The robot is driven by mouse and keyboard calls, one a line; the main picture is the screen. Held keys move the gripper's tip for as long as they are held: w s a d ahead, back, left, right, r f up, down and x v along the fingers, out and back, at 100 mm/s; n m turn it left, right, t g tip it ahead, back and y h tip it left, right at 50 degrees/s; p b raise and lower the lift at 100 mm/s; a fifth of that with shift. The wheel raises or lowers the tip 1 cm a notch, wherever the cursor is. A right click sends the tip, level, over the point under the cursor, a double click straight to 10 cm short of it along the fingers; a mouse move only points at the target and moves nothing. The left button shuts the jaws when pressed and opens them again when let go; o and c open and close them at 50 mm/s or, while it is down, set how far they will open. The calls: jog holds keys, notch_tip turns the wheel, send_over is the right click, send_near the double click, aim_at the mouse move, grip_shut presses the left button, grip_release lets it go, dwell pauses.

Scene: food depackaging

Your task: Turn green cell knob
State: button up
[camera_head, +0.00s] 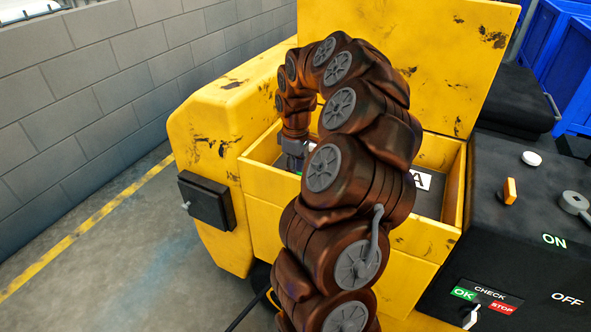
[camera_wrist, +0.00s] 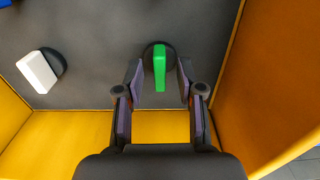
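The green knob (camera_wrist: 159,68) is an upright bar on a round black base, set on a dark grey panel in the wrist view. My gripper (camera_wrist: 158,77) is open, with one finger on each side of the green knob. A small gap shows between each fingertip and the knob. In the head view my gripper (camera_head: 293,158) reaches down into the yellow machine box, and the green knob is mostly hidden there by my arm.
A white knob (camera_wrist: 40,71) sits left of the green one. Yellow walls (camera_wrist: 277,80) close in at the right and bottom. A black console (camera_head: 520,235) with an orange switch (camera_head: 510,191) and a CHECK lever (camera_head: 470,317) stands at the right.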

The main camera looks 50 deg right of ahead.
jog(key=shift+r, duration=0.1)
notch_tip(320, 180, up, 12)
dwell(0.5)
dwell(0.5)
